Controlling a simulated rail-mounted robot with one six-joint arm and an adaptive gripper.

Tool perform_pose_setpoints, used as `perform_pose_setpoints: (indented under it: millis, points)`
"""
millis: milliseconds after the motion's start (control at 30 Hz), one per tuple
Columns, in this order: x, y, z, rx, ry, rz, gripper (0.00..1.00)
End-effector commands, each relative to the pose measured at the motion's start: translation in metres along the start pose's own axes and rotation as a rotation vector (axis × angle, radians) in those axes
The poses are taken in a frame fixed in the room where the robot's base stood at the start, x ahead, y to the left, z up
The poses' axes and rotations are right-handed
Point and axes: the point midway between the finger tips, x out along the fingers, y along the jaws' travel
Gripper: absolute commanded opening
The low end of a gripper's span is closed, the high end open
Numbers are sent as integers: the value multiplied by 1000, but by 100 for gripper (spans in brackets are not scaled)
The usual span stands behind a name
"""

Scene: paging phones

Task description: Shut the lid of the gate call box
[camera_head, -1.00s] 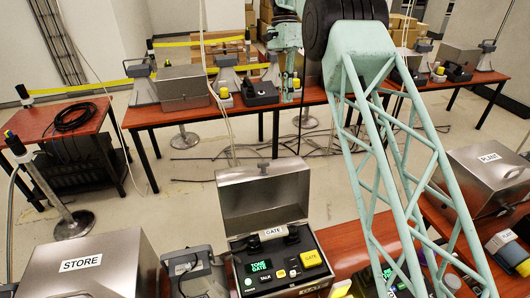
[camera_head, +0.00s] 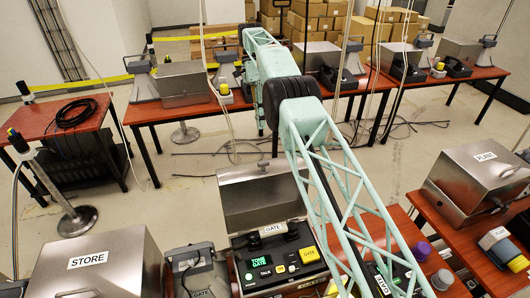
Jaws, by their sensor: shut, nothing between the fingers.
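The gate call box (camera_head: 283,279) stands at the bottom centre with its steel lid (camera_head: 262,200) raised upright at the back, so it is open. Inside are a handset labelled GATE (camera_head: 272,228), a green lit display reading TONE GATE and yellow buttons. My arm's teal lattice link passes just right of the box and partly covers its right side. The arm extends away beyond the lid toward the back table. My gripper cannot be made out; the arm's far end is hidden behind its own links.
A closed STORE box (camera_head: 88,262) stands at the left and a closed PLANT box (camera_head: 484,178) at the right. A grey horn speaker (camera_head: 195,268) is beside the gate box. Hanging cables (camera_head: 213,75) drop near the arm. Open floor lies behind the lid.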

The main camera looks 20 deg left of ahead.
Motion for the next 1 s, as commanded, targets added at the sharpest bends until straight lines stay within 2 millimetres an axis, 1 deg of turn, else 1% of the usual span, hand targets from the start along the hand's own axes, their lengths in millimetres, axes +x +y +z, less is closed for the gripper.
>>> perform_pose_setpoints:
  millis: [200,767,1000]
  points:
    - [8,-4,7,13,3,9,0]
    - [10,-4,7,13,3,10,0]
    - [14,-5,7,13,3,11,0]
